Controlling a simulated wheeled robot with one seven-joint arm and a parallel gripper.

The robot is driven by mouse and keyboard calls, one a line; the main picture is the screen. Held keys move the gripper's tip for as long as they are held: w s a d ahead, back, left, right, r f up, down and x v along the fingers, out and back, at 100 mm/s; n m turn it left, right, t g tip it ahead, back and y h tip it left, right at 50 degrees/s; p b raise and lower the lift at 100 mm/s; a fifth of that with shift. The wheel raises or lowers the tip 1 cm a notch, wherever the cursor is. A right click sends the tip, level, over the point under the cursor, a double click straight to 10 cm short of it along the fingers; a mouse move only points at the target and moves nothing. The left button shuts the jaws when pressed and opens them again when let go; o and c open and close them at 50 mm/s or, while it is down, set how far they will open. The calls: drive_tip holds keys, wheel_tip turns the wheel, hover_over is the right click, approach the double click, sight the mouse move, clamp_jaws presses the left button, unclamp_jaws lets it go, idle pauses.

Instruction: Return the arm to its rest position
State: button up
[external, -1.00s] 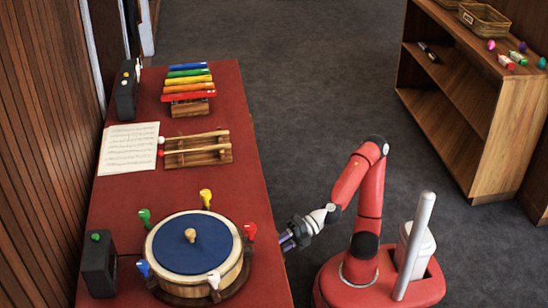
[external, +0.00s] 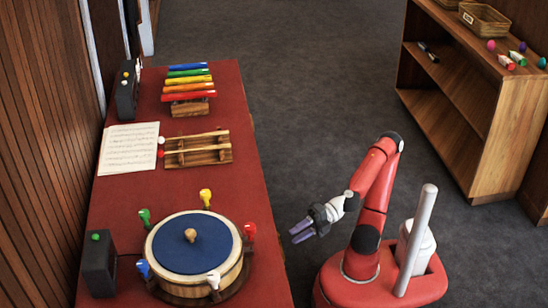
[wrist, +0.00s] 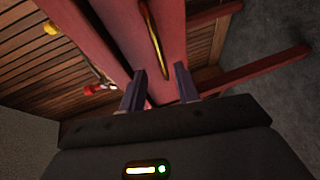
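My gripper (external: 298,231) hangs over the floor just right of the red table (external: 226,150), clear of its edge. My red arm is bent, with the elbow raised above my base. In the wrist view the two dark fingers of my gripper (wrist: 160,88) stand apart with nothing held between them. Behind them the wrist view shows reddish beams and wooden slats, and a gold curved strip that I cannot identify.
The table holds a blue-topped drum (external: 190,243) with coloured pegs, a mallet rack (external: 200,158), a sheet of music (external: 128,148) and a xylophone (external: 188,85). A wooden shelf (external: 455,130) stands at the right. The grey floor between is clear.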

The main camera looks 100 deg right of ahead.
drive_tip(key=shift+d, duration=0.1)
drive_tip(key=d+m+g+h+p, duration=0.3)
drive_tip(key=d+m+h+p, duration=0.35)
drive_tip(key=d+m, duration=0.5)
drive_tip(key=s+f+m+g+p, duration=0.1)
drive_tip(key=s+m+g+p, duration=0.3)
drive_tip(key=m, duration=0.6)
drive_tip(key=shift+s+f+g, duration=0.35)
drive_tip(key=shift+s+g, duration=0.65)
drive_tip(key=shift+s, duration=0.8)
drive_tip(key=shift+d, duration=0.1)
